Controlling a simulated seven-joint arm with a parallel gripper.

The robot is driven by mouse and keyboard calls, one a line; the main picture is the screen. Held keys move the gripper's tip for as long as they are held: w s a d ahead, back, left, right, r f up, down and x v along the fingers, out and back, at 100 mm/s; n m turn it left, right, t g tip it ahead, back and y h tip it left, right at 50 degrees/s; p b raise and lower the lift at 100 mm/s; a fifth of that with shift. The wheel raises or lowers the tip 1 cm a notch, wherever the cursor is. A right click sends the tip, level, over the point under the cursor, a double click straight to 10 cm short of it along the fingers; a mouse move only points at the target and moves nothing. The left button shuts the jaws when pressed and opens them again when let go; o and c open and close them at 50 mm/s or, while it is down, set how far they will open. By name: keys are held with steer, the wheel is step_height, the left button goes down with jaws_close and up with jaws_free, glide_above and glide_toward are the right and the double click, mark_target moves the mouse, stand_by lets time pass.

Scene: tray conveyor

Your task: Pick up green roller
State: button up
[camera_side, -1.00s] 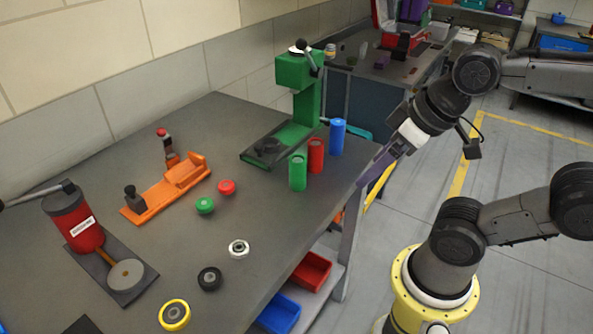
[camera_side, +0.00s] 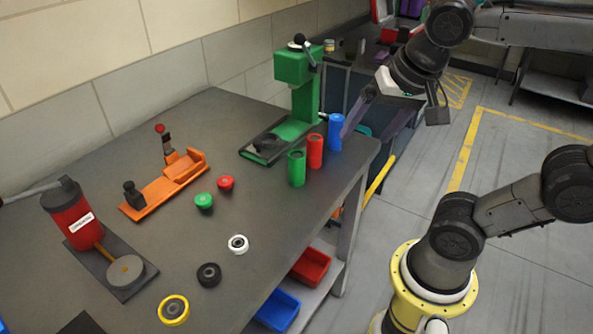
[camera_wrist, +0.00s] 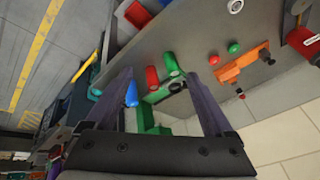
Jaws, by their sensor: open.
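The green roller (camera_side: 296,168) stands upright on the grey bench, nearest the camera in a row with the red roller (camera_side: 315,151) and the blue roller (camera_side: 335,132). My gripper (camera_side: 366,136) is open and empty, to the right of the row in the side view. One finger overlaps the blue roller's edge there; I cannot tell whether they touch. In the wrist view my gripper (camera_wrist: 158,75) has its fingers spread, with the green roller (camera_wrist: 171,63), red roller (camera_wrist: 152,78) and blue roller (camera_wrist: 131,95) appearing between or beside them.
A green press (camera_side: 297,75) stands behind the rollers. An orange fixture (camera_side: 165,185), a red press (camera_side: 72,218) and several small round parts, including a green button (camera_side: 203,201), sit to the left. Red (camera_side: 311,267) and blue (camera_side: 278,310) bins lie below the bench edge.

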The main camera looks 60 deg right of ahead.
steer(key=w+d+r+m+g+h, duration=0.1)
steer(key=w+r+m, duration=0.1)
steer(key=w+m, duration=0.25)
steer(key=m+g+h, duration=0.2)
steer(key=m+g, duration=0.1)
steer(key=m, duration=0.2)
glide_above(295, 157)
steer(key=s+a, duration=0.3)
step_height(295, 157, down, 3)
steer(key=shift+n+g, duration=0.3)
steer(key=shift+n, duration=0.15)
steer(key=w+x, duration=0.1)
steer(key=x, duration=0.4)
steer(key=w+a+x, duration=0.1)
steer(key=x, duration=0.5)
steer(key=w+a+f+x, duration=0.1)
steer(key=x, duration=0.5)
steer(key=shift+a, duration=0.25)
steer(key=shift+c, duration=0.4)
jaws_close()
